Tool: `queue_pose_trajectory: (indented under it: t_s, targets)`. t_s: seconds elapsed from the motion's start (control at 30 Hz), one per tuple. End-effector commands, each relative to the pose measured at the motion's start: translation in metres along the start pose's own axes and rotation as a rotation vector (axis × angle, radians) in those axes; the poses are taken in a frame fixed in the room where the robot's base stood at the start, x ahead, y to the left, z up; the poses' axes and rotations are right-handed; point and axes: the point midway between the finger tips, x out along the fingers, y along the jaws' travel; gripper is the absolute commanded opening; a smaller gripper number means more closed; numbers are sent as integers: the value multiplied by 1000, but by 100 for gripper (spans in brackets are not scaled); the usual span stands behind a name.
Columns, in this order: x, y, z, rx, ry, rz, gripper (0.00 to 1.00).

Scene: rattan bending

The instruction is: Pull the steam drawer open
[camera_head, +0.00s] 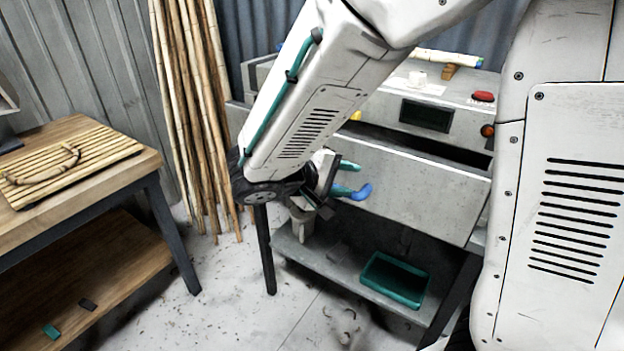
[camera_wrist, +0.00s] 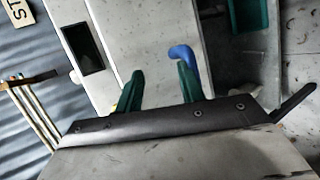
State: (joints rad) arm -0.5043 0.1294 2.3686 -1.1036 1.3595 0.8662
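The steam drawer's pale grey front (camera_head: 425,190) shows below the control panel in the head view, and it also shows in the wrist view (camera_wrist: 155,35). A dark gap runs along its top edge, so it stands partly out from the housing. A blue hooked piece (camera_head: 361,192), perhaps the drawer's handle, sticks out at the front's lower left; it also shows in the wrist view (camera_wrist: 184,54). My gripper (camera_head: 345,178) is open, with its green fingers apart in the wrist view (camera_wrist: 160,82). The blue piece is by the right finger; I cannot tell whether they touch.
The steamer's panel has a dark display (camera_head: 425,115) and a red button (camera_head: 483,96). A green tray (camera_head: 393,279) sits on the shelf below. Tall canes (camera_head: 190,110) lean on the wall. A wooden table (camera_head: 110,180) with a slatted mat stands left. Floor between is mostly clear.

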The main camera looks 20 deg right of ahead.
Motion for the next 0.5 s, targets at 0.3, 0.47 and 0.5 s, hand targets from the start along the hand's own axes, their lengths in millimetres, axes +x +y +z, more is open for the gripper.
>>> queue_pose_trajectory:
  t_s: [0.3,0.47,0.5]
  targets:
    - [-35,-64,-84,-54,310,236,39]
    - [-35,-71,-95,-55,350,255,39]
    - [-31,-70,-96,-54,352,256,39]
